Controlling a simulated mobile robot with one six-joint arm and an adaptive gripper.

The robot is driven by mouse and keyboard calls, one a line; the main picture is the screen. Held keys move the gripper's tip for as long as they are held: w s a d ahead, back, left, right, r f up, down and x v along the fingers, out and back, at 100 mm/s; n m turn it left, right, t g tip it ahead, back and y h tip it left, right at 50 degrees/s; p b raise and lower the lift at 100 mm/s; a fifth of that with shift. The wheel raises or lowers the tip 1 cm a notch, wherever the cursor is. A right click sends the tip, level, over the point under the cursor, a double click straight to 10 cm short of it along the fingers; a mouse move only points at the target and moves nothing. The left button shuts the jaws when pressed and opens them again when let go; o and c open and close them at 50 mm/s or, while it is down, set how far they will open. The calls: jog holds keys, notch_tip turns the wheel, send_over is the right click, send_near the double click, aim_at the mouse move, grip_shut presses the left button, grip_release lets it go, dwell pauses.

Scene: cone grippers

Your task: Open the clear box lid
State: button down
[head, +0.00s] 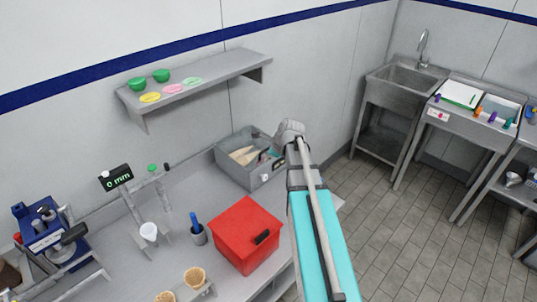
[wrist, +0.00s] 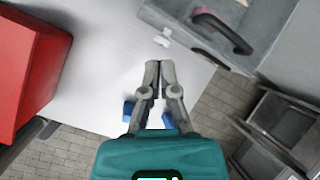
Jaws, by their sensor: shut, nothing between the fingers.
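A grey, partly see-through box (head: 232,170) stands at the back right of the counter. Pale and coloured contents show from above; I cannot tell clearly how its lid sits. In the wrist view, a grey box wall (wrist: 285,25) with a dark curved handle (wrist: 222,28) is at the upper right, ahead of my gripper and apart from it. My gripper (wrist: 159,66) is shut and empty, above the counter's edge. In the head view my arm's end is just right of the box, and the fingers are hidden.
A red box (head: 235,225) with a dark handle stands nearer on the counter; it also shows at the left of the wrist view (wrist: 25,65). A wall shelf (head: 205,78) hangs above. Tiled floor lies right.

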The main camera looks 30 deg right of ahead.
jog(key=w+d+r+m+t, duration=0.1)
jog(key=w+d+m, duration=0.2)
jog(key=d+m, duration=0.4)
jog(key=shift+r+t, duration=0.3)
jog(key=shift+f, duration=0.1)
jog(key=b+x, duration=0.8)
jog(key=x, duration=0.1)
jog(key=shift+w+f, duration=0.25)
jog(key=shift+f, duration=0.1)
dwell(0.3)
